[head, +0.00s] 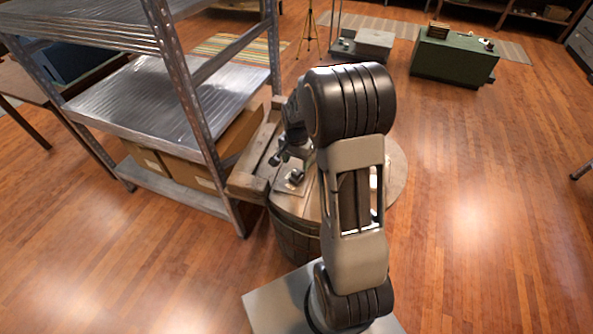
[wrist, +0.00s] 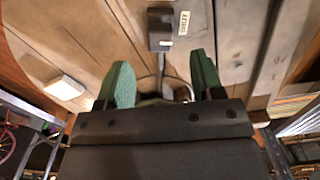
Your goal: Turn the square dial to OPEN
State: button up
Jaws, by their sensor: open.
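A small dark square-looking block with a pale lower face, apparently the dial (wrist: 160,28), sits on the wooden top in the wrist view. A white label (wrist: 184,23) with dark lettering, apparently SHUT, is right of it. In the head view the dark knob (head: 297,175) sits on a small plate (head: 287,188) on the barrel top. My gripper (wrist: 160,60) has its two green fingers spread wide, with nothing held. The dial is just beyond the fingertips in the wrist view. My gripper (head: 283,157) shows small beside the knob in the head view. No OPEN label is readable.
The barrel (head: 292,238) stands against a metal shelf unit (head: 165,100) at left. A wooden crate (head: 247,183) adjoins the barrel. A small white item (wrist: 64,87) lies on the wooden top.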

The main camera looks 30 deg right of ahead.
aim_at(297, 171)
jog(key=shift+f, duration=2.55)
jog(key=shift+c, duration=0.3)
jog(key=c, duration=0.9)
jog(key=shift+o, duration=0.2)
